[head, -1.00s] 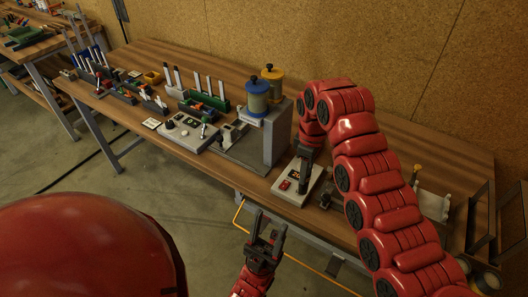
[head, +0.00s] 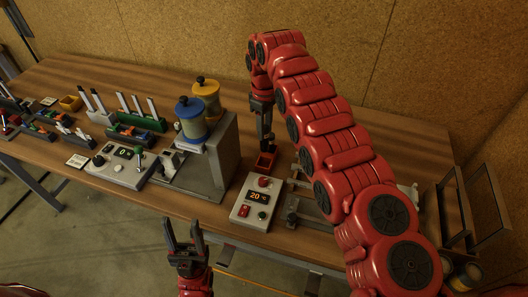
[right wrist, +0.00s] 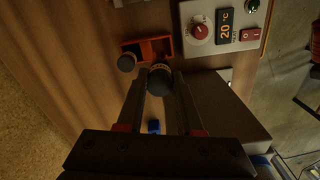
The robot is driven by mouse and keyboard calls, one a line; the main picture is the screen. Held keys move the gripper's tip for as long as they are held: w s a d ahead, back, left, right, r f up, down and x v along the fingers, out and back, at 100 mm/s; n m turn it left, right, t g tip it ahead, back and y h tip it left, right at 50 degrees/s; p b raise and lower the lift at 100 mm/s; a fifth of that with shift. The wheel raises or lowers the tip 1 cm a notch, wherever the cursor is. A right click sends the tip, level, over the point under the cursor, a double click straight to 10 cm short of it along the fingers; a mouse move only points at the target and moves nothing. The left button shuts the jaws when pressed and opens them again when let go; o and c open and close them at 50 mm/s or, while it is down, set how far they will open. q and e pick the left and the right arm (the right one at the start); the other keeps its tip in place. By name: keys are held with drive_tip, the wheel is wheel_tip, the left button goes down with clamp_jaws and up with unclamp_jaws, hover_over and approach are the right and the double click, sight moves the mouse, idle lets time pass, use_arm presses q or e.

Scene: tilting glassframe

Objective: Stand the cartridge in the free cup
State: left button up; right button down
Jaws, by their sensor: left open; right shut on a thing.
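In the right wrist view, my right gripper (right wrist: 160,88) is shut on a dark cylinder with a thin gold band, which looks like the cartridge (right wrist: 160,79). An orange-red holder (right wrist: 160,46) lies just beyond it, with a dark opening. A second dark round piece (right wrist: 127,62) is at the holder's left side; whether it stands in the holder I cannot tell. In the head view, my right gripper (head: 264,138) points down above the small orange-red holder (head: 265,162), and the cartridge is hard to make out. My left gripper (head: 185,246) is open and empty in front of the table edge.
A grey control box reading 20 °C (head: 257,201) stands beside the holder. A machine with blue- and yellow-lidded canisters (head: 191,122) stands to its left. Black frames (head: 470,205) stand at the right.

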sight(264, 150)
drive_tip(key=f+p, duration=0.1)
drive_tip(key=f, duration=0.3)
drive_tip(key=f+p, duration=0.1)
drive_tip(key=f, duration=0.3)
drive_tip(key=shift+s+a, duration=0.1)
drive_tip(key=shift+s, duration=0.1)
drive_tip(key=shift+f, duration=0.3)
drive_tip(key=c, duration=1)
unclamp_jaws()
drive_tip(key=shift+f, duration=0.15)
drive_tip(key=o, duration=0.4)
drive_tip(key=shift+o, duration=0.2)
